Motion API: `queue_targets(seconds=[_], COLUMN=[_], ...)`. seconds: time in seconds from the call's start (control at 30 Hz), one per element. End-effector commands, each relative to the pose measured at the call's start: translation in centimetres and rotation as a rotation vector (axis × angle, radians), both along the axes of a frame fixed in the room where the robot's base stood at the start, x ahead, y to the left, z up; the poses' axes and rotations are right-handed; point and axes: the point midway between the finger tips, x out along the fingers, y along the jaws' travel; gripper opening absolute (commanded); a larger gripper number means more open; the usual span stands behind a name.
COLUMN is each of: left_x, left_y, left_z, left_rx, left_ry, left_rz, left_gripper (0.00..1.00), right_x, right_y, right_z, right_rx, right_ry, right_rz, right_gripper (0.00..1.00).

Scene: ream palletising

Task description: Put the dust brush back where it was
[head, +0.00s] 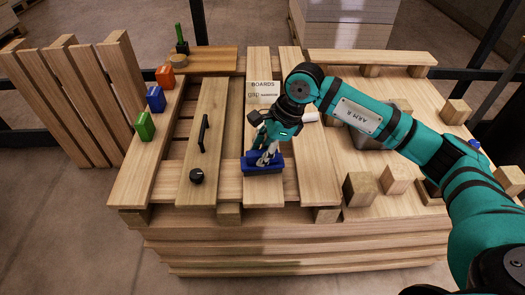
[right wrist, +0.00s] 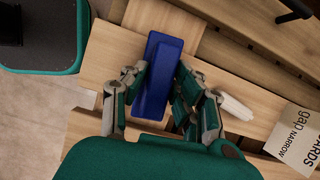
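The dust brush (head: 263,168) is a blue block-shaped brush over the boards near the middle front of the pallet in the head view. It also shows in the right wrist view (right wrist: 157,85), lying lengthwise between my fingers. My right gripper (head: 266,154) reaches down over it, and its fingertips (right wrist: 162,68) press against both long sides of the blue body. The brush's underside is hidden, so I cannot tell whether it touches the board below. My left gripper is not in view.
Green (head: 145,126), blue (head: 156,99) and orange (head: 165,76) blocks line the left edge. Wooden blocks (head: 358,188) stand right.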

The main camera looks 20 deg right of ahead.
Motion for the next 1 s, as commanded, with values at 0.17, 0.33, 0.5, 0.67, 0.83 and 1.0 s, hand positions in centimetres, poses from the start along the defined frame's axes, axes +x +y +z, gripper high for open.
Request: queue_targets(seconds=[0.17,0.33,0.5,0.67,0.83,1.0], left_x=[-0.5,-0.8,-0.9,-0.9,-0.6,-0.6], left_y=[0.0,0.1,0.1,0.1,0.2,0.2], left_z=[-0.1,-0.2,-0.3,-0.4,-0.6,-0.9], left_rx=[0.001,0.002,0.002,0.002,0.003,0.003], left_ry=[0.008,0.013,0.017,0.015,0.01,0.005], left_rz=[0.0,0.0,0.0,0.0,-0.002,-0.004], left_gripper=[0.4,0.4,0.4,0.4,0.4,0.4], right_x=[0.0,0.0,0.0,-0.2,-0.5,-0.9], right_y=[0.0,0.0,-0.1,-0.9,-2.3,-3.5], right_z=[0.0,0.0,0.3,2.3,5.7,8.8], right_rx=[0.0,0.0,0.0,0.0,-0.001,0.0], right_ry=[0.0,0.0,-0.001,-0.004,-0.005,-0.004], right_rz=[0.0,0.0,0.0,-0.001,-0.002,-0.001], right_gripper=[0.53,0.55,0.55,0.55,0.55,0.55])
